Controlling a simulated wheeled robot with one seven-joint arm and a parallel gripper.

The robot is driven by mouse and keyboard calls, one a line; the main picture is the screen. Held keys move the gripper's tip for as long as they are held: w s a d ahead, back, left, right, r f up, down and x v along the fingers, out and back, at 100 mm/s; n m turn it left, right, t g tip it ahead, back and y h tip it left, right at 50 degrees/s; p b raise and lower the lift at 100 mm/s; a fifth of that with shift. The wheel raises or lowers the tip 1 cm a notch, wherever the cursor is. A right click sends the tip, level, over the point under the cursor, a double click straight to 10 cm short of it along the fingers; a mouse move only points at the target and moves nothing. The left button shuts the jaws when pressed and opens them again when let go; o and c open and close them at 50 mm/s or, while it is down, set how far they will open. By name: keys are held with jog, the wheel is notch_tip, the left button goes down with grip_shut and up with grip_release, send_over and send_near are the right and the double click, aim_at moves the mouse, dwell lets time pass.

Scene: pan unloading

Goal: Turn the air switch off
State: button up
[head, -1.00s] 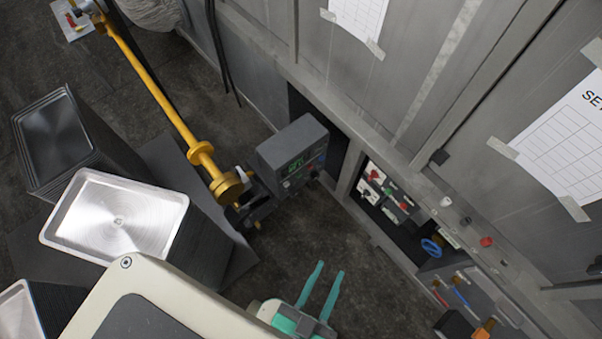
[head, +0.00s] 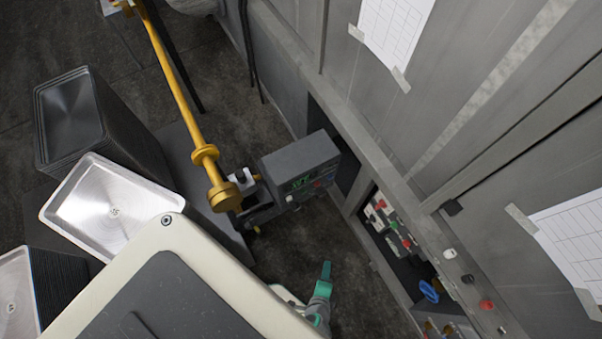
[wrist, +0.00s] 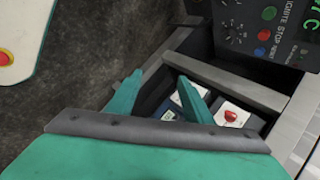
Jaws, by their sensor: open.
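My gripper (head: 322,288) is at the lower middle of the head view, left of the open wall recess and apart from it. Its two green fingers (wrist: 158,95) are open and empty in the wrist view. In the recess sit several small switch units with red and green parts. One white unit with a red knob (wrist: 231,116) lies just right of the fingers in the wrist view; the head view also shows a red-topped unit (head: 381,204). I cannot tell from labels which one is the air switch. The right finger partly covers another white unit.
Metal pans (head: 112,210) are stacked at the left, near a yellow bar (head: 180,90). A recess frame edge (wrist: 225,80) crosses near the fingers. Dark floor between is clear.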

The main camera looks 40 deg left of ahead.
jog(key=w+a+f+m+g+y, duration=0.2)
jog(key=w+a+f+m+y, duration=0.1)
jog(key=a+f+m, duration=0.15)
jog(key=m+g+y, duration=0.1)
jog(key=m+y, duration=0.6)
send_near(298, 209)
jog(key=shift+n, duration=0.25)
jog(key=x, duration=0.8)
jog(key=shift+a, duration=0.3)
jog(key=c, duration=1.1)
